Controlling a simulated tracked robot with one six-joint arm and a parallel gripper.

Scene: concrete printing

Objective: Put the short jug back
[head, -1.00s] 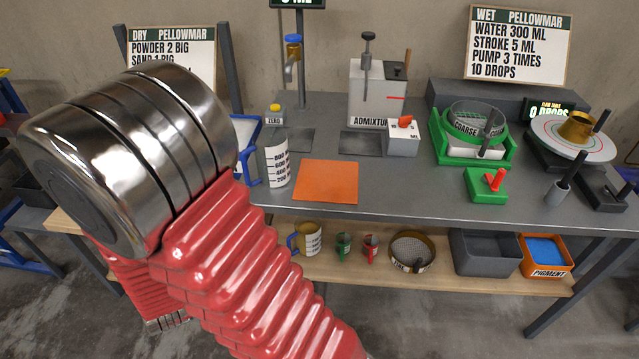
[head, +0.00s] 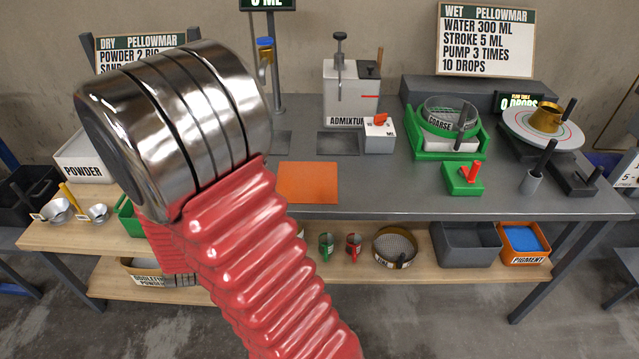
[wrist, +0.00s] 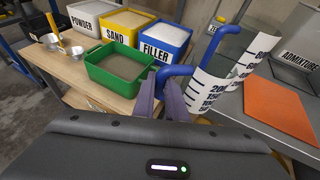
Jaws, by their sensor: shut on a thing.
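In the wrist view my gripper (wrist: 160,98) has its purple fingers closed on a blue handle (wrist: 176,74). The handle belongs to a clear jug with a white number scale (wrist: 203,90), just right of the fingers. A second, larger number scale (wrist: 252,58) and another blue handle (wrist: 232,22) show behind it, seemingly a taller jug; the overlap is hard to separate. In the head view my arm hides the gripper and the jugs. An orange mat (head: 308,182) lies on the grey bench, right of the jugs in the wrist view.
Powder (wrist: 85,20), sand (wrist: 125,22) and filler (wrist: 166,40) bins and a green tub (wrist: 116,70) stand left of the jugs. The admixture dispenser (head: 350,92) and green sieve stand (head: 450,130) are at the bench's back. Small cups (head: 327,244) stand on the lower shelf.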

